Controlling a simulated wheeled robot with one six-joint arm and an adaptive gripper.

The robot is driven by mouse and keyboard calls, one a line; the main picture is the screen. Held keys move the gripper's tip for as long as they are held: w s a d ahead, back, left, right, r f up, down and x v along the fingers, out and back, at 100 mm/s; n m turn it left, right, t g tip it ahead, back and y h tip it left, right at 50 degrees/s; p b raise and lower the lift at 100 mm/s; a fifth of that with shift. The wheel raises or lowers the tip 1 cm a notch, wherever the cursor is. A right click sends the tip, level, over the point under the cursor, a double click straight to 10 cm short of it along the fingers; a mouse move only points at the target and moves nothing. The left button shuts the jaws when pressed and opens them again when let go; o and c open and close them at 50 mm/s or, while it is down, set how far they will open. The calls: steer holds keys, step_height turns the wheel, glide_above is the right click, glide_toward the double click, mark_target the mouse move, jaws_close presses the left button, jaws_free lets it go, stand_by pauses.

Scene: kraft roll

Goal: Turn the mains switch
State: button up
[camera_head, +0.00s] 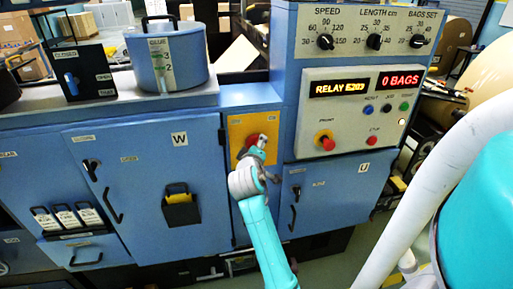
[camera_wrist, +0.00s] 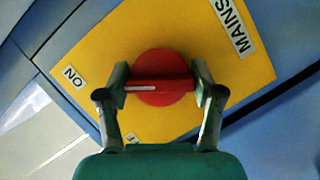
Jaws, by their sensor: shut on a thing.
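The mains switch (camera_wrist: 160,77) is a red round knob with a raised bar across it and a white pointer line. It sits on a yellow plate (camera_wrist: 118,47) labelled MAINS, with an ON label at the left in the wrist view. My gripper (camera_wrist: 160,84) has one finger on each end of the bar and is shut on it. In the wrist view the plate looks tilted, and the pointer line lies toward the left finger. In the head view my gripper (camera_head: 252,148) is at the yellow plate (camera_head: 241,127), covering much of the red knob. The other label is partly hidden.
A control panel (camera_head: 349,120) right of the plate shows "RELAY" and "0 BAGS" displays, with a red knob (camera_head: 327,143) and small buttons. A cabinet door with a handle (camera_head: 294,207) lies below it. A door with a black bin (camera_head: 180,207) stands left of my arm.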

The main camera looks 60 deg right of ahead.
steer(key=shift+f+m+y, duration=0.1)
steer(key=shift+m+y, duration=0.3)
steer(key=shift+m, duration=0.4)
steer(key=o, duration=1.1)
steer(key=shift+o, duration=0.2)
steer(key=v, duration=1.2)
steer(key=shift+s, duration=0.15)
